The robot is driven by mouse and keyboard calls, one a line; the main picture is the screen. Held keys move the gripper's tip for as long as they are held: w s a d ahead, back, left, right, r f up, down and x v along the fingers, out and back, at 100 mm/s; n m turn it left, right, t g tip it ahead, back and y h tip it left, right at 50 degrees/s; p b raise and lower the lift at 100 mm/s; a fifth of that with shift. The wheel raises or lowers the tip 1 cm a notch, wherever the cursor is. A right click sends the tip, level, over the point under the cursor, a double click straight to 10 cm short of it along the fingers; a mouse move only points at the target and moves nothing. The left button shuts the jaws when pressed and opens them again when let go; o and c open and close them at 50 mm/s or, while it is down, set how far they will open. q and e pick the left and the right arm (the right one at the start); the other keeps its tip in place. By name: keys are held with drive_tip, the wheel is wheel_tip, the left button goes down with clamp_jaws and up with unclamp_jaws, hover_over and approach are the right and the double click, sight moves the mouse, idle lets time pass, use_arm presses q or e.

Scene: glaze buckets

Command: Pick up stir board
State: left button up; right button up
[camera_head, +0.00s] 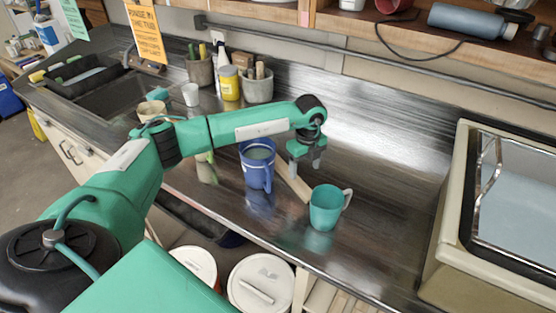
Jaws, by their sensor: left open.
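A light wooden stir board (294,184) lies on the metal counter, between a blue pitcher (257,165) and a teal cup (326,208). Its upper end is hidden behind my left gripper. My left gripper (304,166) points down over the upper end of the board, with its fingers apart. I cannot tell how high its fingertips are above the counter. My right gripper is not in view.
A sink (118,90) is at the left and a beige glass-topped box (500,210) at the right. Pots with tools (257,84) stand along the back wall. Lidded white buckets (262,285) stand below the front edge. The counter right of the teal cup is clear.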

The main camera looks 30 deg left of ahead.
sight(303, 189)
use_arm(q)
drive_tip(key=f, duration=0.2)
drive_tip(key=shift+w+f+p, duration=0.25)
drive_tip(key=shift+f+p, duration=0.05)
drive_tip(key=shift+f, duration=0.1)
drive_tip(key=shift+w+f, duration=0.1)
drive_tip(key=shift+f, duration=0.2)
drive_tip(key=shift+s+f+p, duration=0.3)
drive_tip(key=shift+f+p, duration=0.6)
drive_tip(key=shift+p, duration=0.1)
wheel_tip(303, 189, down, 3)
drive_tip(key=shift+f+p, duration=0.1)
drive_tip(key=shift+p, duration=0.45)
drive_tip(key=shift+f, duration=0.15)
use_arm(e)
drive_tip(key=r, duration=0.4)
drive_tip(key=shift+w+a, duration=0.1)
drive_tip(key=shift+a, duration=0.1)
use_arm(q)
drive_tip(key=c, duration=1.3)
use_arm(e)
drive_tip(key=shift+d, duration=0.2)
